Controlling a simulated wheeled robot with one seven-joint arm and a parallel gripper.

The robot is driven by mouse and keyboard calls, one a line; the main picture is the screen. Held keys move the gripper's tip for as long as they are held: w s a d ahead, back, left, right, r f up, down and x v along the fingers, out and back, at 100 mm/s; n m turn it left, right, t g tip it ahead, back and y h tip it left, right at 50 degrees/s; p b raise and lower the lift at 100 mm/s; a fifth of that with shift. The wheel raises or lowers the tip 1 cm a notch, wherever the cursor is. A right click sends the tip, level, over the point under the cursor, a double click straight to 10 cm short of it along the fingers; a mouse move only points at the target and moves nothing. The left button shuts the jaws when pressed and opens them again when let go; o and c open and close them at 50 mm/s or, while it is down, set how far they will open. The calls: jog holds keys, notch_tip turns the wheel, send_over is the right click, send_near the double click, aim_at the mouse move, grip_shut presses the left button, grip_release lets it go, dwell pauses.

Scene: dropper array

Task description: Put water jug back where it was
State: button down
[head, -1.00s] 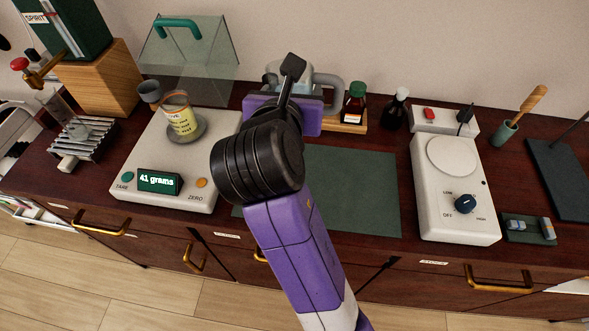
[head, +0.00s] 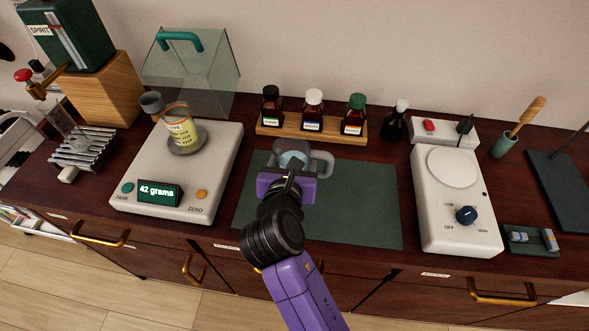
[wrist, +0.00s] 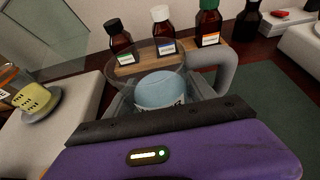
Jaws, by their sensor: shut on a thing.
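The water jug (head: 292,156) is a clear vessel with a grey handle on its right and pale blue water inside. In the head view it is above or on the back part of the dark green mat (head: 365,205); I cannot tell whether its base touches. My gripper (head: 287,182) is shut on the jug from the near side. In the wrist view the jug (wrist: 160,88) looks roughly upright between the dark fingers of my gripper (wrist: 150,120), which hide its lower part.
A wooden rack (head: 330,129) with three brown bottles stands behind the jug. A scale (head: 200,180) reading 42 grams, with a yellow-labelled beaker (head: 181,132) on it, is left. A hot plate (head: 455,205) is right. The mat's right half is clear.

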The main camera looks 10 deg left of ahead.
jog(key=shift+f, duration=1.95)
jog(key=shift+f, duration=0.1)
jog(key=shift+c, duration=1.6)
grip_release()
jog(key=shift+f, duration=0.1)
jog(key=shift+s+r, duration=0.2)
jog(key=v, duration=1.1)
jog(key=shift+s, duration=0.35)
jog(key=shift+r, duration=0.1)
